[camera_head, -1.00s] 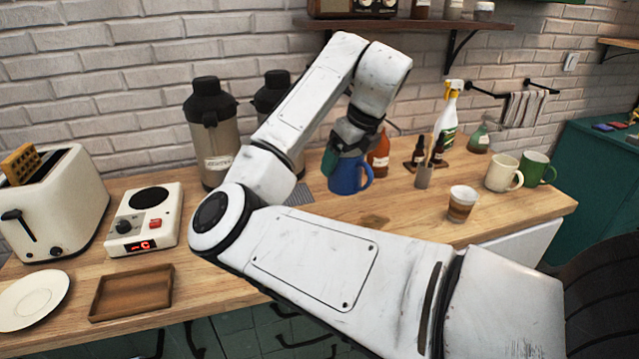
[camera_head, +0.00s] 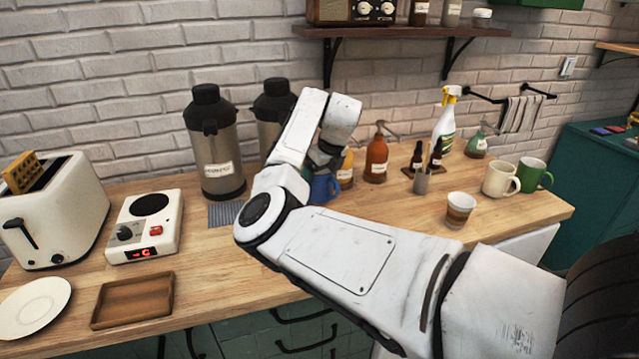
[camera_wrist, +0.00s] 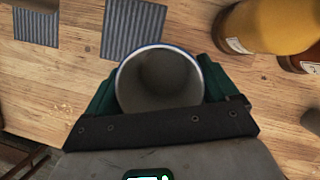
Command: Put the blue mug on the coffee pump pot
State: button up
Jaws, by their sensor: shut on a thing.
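The blue mug (camera_head: 326,188) is in my gripper (camera_head: 322,158), partly hidden by my arm in the head view. In the wrist view, the mug (camera_wrist: 160,80) stands mouth toward the camera, between the green finger pads of my gripper (camera_wrist: 158,92). A tall pump pot (camera_head: 212,140) with a black top and a white label, which seems to read coffee, stands at the back left of the counter. A second pump pot (camera_head: 272,103) stands right of it, with its label hidden behind my arm. The mug is right of both pots. Its height above the counter is unclear.
A ribbed grey mat (camera_head: 228,213) lies before the labelled pot; another mat (camera_wrist: 133,26) shows in the wrist view. Yellow and orange bottles (camera_head: 376,160) stand right of the mug. Left are a scale-like device (camera_head: 146,225), toaster (camera_head: 60,215) and wooden tray (camera_head: 133,300).

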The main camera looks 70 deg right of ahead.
aim_at(320, 184)
jog(key=shift+f+p, duration=0.4)
jog(key=shift+f, duration=1.15)
jog(key=shift+f, duration=0.15)
jog(key=o, duration=1)
jog(key=shift+o, duration=0.2)
